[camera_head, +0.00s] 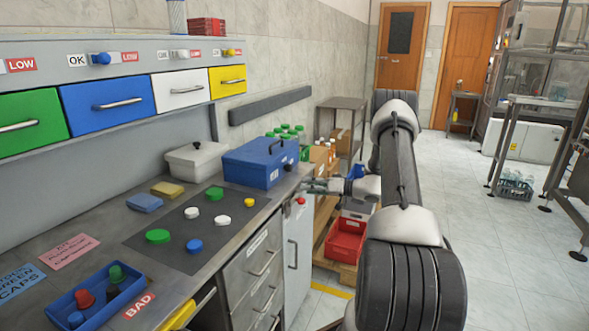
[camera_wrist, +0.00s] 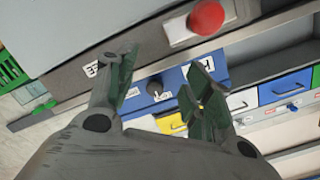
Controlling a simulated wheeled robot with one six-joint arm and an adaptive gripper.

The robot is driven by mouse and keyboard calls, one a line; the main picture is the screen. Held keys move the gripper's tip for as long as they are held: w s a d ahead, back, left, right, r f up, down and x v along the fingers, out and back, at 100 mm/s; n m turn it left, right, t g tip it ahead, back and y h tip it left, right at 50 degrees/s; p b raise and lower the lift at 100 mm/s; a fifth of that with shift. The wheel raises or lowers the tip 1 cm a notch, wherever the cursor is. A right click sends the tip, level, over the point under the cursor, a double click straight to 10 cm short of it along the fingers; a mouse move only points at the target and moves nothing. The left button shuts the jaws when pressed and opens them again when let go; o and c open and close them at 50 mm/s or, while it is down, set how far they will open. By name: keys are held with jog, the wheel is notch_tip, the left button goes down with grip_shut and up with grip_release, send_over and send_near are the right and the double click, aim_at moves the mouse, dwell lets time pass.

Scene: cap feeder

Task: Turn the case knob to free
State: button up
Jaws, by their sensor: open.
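The blue case (camera_head: 258,165) stands shut on the grey counter, its handle on the lid. Its dark knob (camera_head: 288,163) is on the side nearest my gripper. In the wrist view the knob (camera_wrist: 155,88) shows against the blue case side (camera_wrist: 175,79), with white labels around it. The label text and the knob's setting are too small to tell. My gripper (camera_head: 318,186) is open and empty beside the case, off the counter's end. In the wrist view its fingers (camera_wrist: 160,78) spread on either side of the knob, apart from it.
A red button (camera_head: 301,200) is on the counter's end; it shows large in the wrist view (camera_wrist: 207,16). A grey lidded box (camera_head: 196,158) stands left of the case. Several caps lie on a dark mat (camera_head: 160,241). A red crate (camera_head: 346,240) is below my arm. Open floor lies right.

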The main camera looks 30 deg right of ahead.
aim_at(291, 168)
jog(key=w+a+r+n, duration=0.1)
jog(key=w, duration=0.2)
jog(key=w+a+r+n+t, duration=0.1)
jog(key=w+r+n, duration=0.1)
jog(key=w, duration=0.1)
jog(key=w+a+r+n+t, duration=0.1)
jog(key=w+n, duration=0.1)
jog(key=w, duration=0.1)
jog(key=shift+r, duration=0.2)
jog(key=c, duration=1.1)
